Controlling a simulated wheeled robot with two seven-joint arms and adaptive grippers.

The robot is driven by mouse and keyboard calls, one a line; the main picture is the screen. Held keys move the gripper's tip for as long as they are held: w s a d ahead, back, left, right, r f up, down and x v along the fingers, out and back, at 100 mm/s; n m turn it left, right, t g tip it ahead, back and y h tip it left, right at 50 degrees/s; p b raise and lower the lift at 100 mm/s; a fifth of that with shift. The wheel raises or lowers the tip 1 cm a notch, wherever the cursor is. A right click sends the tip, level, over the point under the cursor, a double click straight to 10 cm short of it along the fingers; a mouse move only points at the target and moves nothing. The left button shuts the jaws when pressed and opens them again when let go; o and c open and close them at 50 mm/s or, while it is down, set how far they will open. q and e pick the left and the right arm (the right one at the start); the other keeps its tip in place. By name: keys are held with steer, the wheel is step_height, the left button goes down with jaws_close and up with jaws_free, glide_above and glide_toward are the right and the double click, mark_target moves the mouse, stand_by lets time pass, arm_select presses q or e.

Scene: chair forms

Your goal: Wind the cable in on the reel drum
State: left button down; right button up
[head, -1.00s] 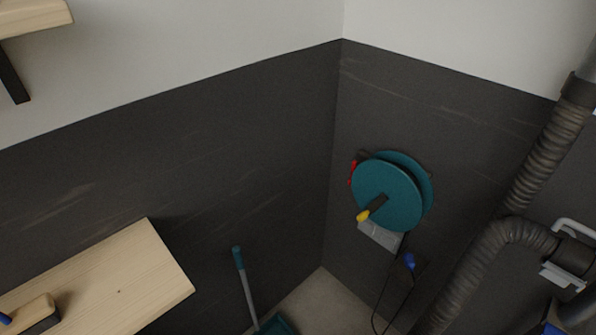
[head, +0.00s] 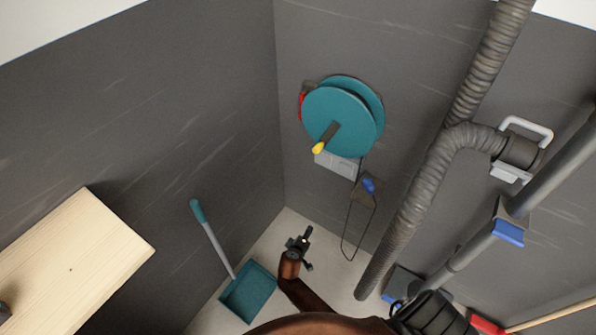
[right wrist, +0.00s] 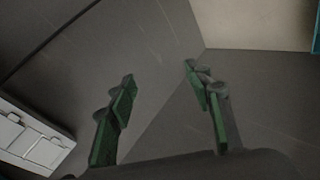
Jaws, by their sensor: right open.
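The teal reel drum (head: 336,112) is mounted on the dark wall near the corner. Its dark crank handle (head: 330,132) with a yellow end points toward me and down to the left. A thin black cable (head: 346,232) hangs below the drum in a loop toward the floor, with a blue plug (head: 368,185) near its top. My right gripper (head: 301,246) is below and left of the drum, apart from it. In the right wrist view its green-padded fingers (right wrist: 160,76) are apart with nothing between them. My left gripper is not in view.
A ribbed grey hose (head: 408,205) and pipe run right of the reel. A teal dustpan (head: 248,292) with a long handle stands on the floor by the left wall. A wooden tabletop (head: 75,262) juts in at left. The wall between corner and drum is clear.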

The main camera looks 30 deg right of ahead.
steer(key=w+r+m+t+h, duration=0.1)
steer(key=w+r, duration=0.2)
steer(key=r, duration=0.3)
steer(key=w+d+r+m+h+b, duration=0.1)
steer(key=w+r+h, duration=0.1)
steer(key=r, duration=0.4)
steer(key=w+r+m+t+h, duration=0.1)
steer(key=w+r, duration=0.2)
steer(key=r, duration=0.3)
steer(key=m+g+h, duration=0.2)
steer(key=m+h, duration=0.3)
glide_toward(315, 152)
steer(key=x, duration=0.6)
steer(key=shift+w+d, duration=0.1)
steer(key=shift+d, duration=0.15)
steer(key=shift+n, duration=0.3)
steer(key=b+x, duration=0.1)
steer(key=x, duration=0.3)
steer(key=shift+w+d+f+b, duration=0.15)
steer(key=shift+w+d+b, duration=0.1)
steer(key=shift+b, duration=0.15)
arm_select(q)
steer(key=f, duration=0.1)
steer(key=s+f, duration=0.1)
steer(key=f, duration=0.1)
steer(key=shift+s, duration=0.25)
arm_select(e)
steer(key=shift+w+d, duration=0.1)
steer(key=shift+d, duration=0.2)
